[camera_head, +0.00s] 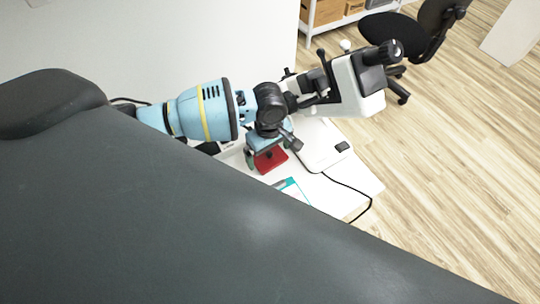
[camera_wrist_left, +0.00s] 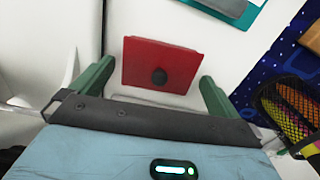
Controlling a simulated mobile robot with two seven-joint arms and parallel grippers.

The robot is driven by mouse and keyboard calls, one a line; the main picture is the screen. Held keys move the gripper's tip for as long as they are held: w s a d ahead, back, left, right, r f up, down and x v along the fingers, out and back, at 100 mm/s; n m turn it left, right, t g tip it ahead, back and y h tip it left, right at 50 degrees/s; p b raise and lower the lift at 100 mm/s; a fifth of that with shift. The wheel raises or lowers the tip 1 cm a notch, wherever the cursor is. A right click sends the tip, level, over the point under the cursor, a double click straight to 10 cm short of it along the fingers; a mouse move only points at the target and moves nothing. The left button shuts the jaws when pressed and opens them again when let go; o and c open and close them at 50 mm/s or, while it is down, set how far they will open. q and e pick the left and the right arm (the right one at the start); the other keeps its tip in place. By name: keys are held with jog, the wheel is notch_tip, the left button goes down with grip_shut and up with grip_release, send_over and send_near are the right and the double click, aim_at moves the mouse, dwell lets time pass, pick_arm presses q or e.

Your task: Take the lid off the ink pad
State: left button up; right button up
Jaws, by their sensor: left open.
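The fingers are open, one on each side, with gaps to the lid. A pale edge shows along the lid's near side; the rest of the pad is hidden. In the head view the red lid (camera_head: 270,161) sits on the white table (camera_head: 330,190), under my left gripper (camera_head: 268,154), which partly covers it. My right gripper is not in view.
A white and black microscope (camera_head: 345,88) stands just behind, its cable crossing the table. A teal-edged clipboard (camera_head: 293,189) lies in front of the pad. In the left wrist view, a mesh cup (camera_wrist_left: 292,105) with colourful contents and a starry blue mat (camera_wrist_left: 268,70) are at right.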

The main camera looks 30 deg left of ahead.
aim_at(270, 152)
pick_arm(q)
jog(key=shift+r, duration=0.1)
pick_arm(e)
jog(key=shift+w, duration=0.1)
pick_arm(q)
jog(key=c, duration=0.8)
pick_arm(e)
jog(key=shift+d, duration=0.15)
pick_arm(q)
jog(key=shift+r, duration=0.1)
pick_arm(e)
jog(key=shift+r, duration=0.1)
